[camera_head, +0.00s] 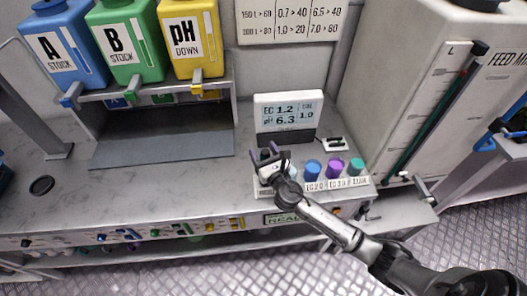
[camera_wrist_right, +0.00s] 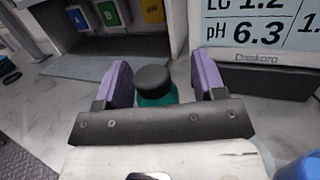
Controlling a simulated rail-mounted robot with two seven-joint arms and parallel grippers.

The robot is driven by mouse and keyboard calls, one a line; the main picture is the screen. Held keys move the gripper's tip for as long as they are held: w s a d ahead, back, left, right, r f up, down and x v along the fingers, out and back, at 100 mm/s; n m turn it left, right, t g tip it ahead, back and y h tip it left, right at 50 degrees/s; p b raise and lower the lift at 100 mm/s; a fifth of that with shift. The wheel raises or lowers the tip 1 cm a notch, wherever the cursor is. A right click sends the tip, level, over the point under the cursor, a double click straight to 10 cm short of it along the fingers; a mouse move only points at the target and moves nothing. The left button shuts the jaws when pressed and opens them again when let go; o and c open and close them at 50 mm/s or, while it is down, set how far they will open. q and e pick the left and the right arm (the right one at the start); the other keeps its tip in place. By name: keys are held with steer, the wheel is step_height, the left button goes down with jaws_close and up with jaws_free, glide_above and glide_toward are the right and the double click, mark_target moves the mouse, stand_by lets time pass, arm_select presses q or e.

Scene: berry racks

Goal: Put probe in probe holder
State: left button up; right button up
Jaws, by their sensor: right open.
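My right gripper (camera_head: 268,153) is open above the left end of a rack (camera_head: 345,192) in front of the meter. In the right wrist view its two purple fingers (camera_wrist_right: 157,85) stand apart on either side of a teal item with a black top (camera_wrist_right: 153,80), with gaps visible. I cannot tell whether this item is the probe, and the gripper bar hides its lower part. A small white tray (camera_head: 326,146) with a dark, green-marked piece lies right of the meter; I cannot tell whether it is the probe holder. My left gripper is not in view.
The meter (camera_head: 289,113) reads EC 1.2 and pH 6.3. Blue (camera_head: 312,168), purple (camera_head: 335,168) and teal (camera_head: 356,166) capped bottles stand in the rack. Stock tanks (camera_head: 128,45) stand at back left, a large white tank (camera_head: 400,90) at right. The left counter (camera_head: 130,190) is mostly clear.

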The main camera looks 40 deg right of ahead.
steer(key=shift+s+a+f, duration=0.1)
steer(key=shift+s, duration=0.2)
steer(key=v, duration=1.3)
steer(key=shift+b, duration=0.3)
steer(key=shift+s, duration=0.1)
